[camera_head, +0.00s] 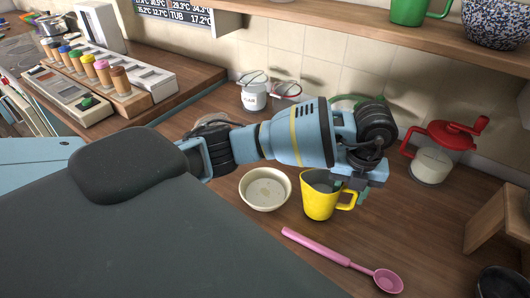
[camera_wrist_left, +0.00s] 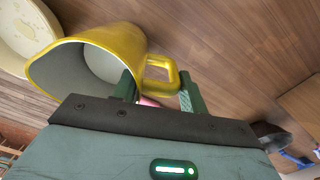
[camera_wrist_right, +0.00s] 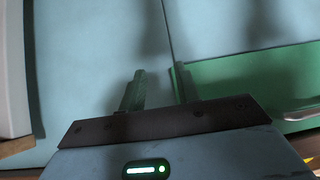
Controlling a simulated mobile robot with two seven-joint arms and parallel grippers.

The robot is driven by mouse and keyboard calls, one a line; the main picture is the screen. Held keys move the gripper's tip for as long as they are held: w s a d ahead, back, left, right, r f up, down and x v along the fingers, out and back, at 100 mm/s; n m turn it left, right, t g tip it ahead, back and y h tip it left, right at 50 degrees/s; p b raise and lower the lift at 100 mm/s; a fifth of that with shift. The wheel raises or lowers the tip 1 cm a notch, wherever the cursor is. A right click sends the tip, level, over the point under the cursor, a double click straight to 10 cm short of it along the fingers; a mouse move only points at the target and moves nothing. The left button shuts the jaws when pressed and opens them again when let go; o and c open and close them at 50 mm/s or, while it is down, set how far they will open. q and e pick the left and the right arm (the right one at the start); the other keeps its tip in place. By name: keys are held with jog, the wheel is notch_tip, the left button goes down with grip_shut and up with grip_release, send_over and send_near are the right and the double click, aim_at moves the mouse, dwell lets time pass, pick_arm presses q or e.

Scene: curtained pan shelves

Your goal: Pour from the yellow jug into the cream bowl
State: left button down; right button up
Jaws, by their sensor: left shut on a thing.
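The yellow jug (camera_head: 319,204) is right of the cream bowl (camera_head: 265,188) on the wooden counter and looks about upright. I cannot tell whether its base touches the counter. The jug's grey inside shows in the left wrist view (camera_wrist_left: 120,45); what it holds is unclear. My left gripper (camera_head: 356,192) is shut on the jug's handle (camera_wrist_left: 162,68), which sits between its fingers. The bowl has a pale, speckled inside, and its edge shows in the left wrist view (camera_wrist_left: 22,38). My right gripper (camera_wrist_right: 157,88) is open and empty, seen only in the right wrist view.
A pink ladle (camera_head: 330,252) lies in front of the jug. A red-topped grinder (camera_head: 433,160) stands to the right, near a wooden stand (camera_head: 497,222). A white jar (camera_head: 253,97) stands behind. A shelf (camera_head: 400,38) hangs above. Blue and green panels face my right gripper.

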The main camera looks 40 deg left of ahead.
pick_arm(q)
jog(key=shift+r, duration=0.1)
jog(key=shift+r, duration=1.5)
